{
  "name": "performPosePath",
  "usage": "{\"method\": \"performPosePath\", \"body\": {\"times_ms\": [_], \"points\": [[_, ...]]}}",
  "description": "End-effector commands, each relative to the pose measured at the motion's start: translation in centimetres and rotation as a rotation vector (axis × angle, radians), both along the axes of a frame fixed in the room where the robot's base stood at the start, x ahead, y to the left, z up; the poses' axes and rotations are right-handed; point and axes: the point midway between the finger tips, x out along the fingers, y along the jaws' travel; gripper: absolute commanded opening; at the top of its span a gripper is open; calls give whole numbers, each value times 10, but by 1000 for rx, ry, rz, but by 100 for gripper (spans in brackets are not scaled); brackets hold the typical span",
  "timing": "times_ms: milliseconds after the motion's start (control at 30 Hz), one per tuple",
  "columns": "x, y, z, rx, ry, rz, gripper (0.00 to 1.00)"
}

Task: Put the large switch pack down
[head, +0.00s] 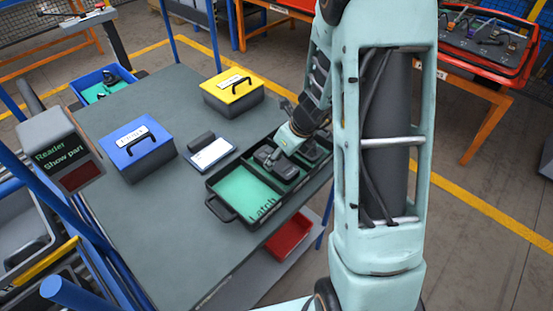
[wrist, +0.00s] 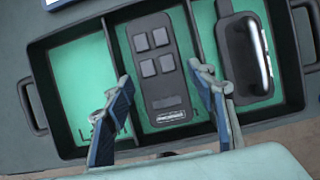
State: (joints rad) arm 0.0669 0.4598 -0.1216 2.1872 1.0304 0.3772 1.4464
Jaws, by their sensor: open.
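The large switch pack (wrist: 157,68) is a dark grey slab with several square grey buttons. In the wrist view it lies in the middle compartment of a black tray (wrist: 37,77) with green lining. The tray stands on the bench in the head view (head: 237,218). My gripper (wrist: 160,78) is open, with one finger on each side of the pack's near part. Whether the fingers touch it I cannot tell. In the head view my gripper (head: 289,140) is low over the tray, and my arm hides part of it.
The tray's left compartment (wrist: 85,85) is empty; in the head view it bears the word "Latch". A dark part with a metal handle (wrist: 245,55) lies in the right compartment.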

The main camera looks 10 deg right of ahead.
Motion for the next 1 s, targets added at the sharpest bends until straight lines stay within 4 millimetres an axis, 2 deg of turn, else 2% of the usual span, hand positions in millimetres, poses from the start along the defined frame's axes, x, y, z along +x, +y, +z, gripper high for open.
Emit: {"method": "performPosePath", "body": {"times_ms": [33, 100, 300, 400, 1000], "points": [[-3, -2, 17, 1, -3, 1, 52], [-8, -5, 31, 0, -4, 0, 52], [-20, -13, 62, 1, -2, 0, 52], [-23, -15, 70, 0, -1, 1, 52], [-26, -17, 75, 1, 1, 0, 52]]}}
